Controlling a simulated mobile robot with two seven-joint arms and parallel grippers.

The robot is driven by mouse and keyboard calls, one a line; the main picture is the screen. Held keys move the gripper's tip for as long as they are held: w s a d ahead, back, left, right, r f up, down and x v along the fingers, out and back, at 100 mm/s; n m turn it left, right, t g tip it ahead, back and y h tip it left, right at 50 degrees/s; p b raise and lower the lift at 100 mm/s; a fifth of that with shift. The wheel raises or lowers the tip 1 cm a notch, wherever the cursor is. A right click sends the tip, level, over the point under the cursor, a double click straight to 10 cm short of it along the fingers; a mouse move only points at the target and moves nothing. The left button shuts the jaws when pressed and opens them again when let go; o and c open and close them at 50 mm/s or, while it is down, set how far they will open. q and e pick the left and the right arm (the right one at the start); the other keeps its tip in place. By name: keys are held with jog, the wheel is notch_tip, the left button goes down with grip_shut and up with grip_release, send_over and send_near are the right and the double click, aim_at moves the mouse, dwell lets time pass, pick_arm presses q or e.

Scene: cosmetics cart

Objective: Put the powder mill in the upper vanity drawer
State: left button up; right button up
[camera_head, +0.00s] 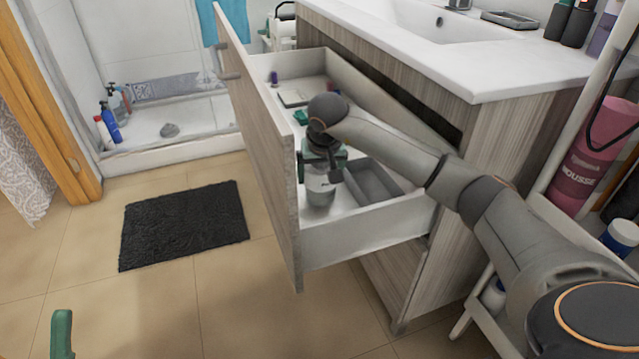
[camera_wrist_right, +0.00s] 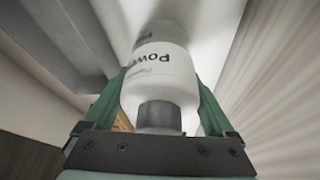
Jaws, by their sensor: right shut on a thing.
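The powder mill (camera_head: 319,190) is a pale cylinder. In the right wrist view the mill (camera_wrist_right: 160,75) shows a white body with "Powder" lettering and a dark grey end piece. My right gripper (camera_head: 322,165) is shut on it, with a green finger on each side. It holds the mill roughly upright inside the open upper vanity drawer (camera_head: 365,220), near the drawer's front panel. I cannot tell whether the mill's base touches the drawer floor. Only a green finger of my left gripper (camera_head: 62,335) shows at the lower left, over the floor.
A grey divided tray (camera_head: 372,183) lies in the drawer right of the mill. A small flat box (camera_head: 293,97) and small items lie at its far end. The countertop (camera_head: 480,70) overhangs on the right. A cart with a pink bottle (camera_head: 592,160) stands at right.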

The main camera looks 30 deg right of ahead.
aim_at(322, 165)
notch_tip(322, 165, down, 2)
pick_arm(q)
jog(key=shift+f, duration=0.5)
pick_arm(e)
jog(key=shift+r, duration=0.1)
jog(key=o, duration=1.4)
jog(key=shift+f, duration=0.2)
jog(key=shift+o, duration=0.2)
jog(key=shift+r, duration=0.3)
jog(key=p+v, duration=0.3)
jog(key=v, duration=0.7)
jog(key=shift+r+p, duration=0.35)
jog(key=shift+r, duration=0.05)
pick_arm(q)
jog(key=shift+s+a+r, duration=0.1)
jog(key=shift+r, duration=1.1)
jog(key=shift+a+r, duration=0.1)
jog(key=shift+r, duration=1.05)
pick_arm(e)
jog(key=shift+s+a+r, duration=0.15)
jog(key=shift+s+r, duration=0.15)
jog(key=shift+r, duration=0.1)
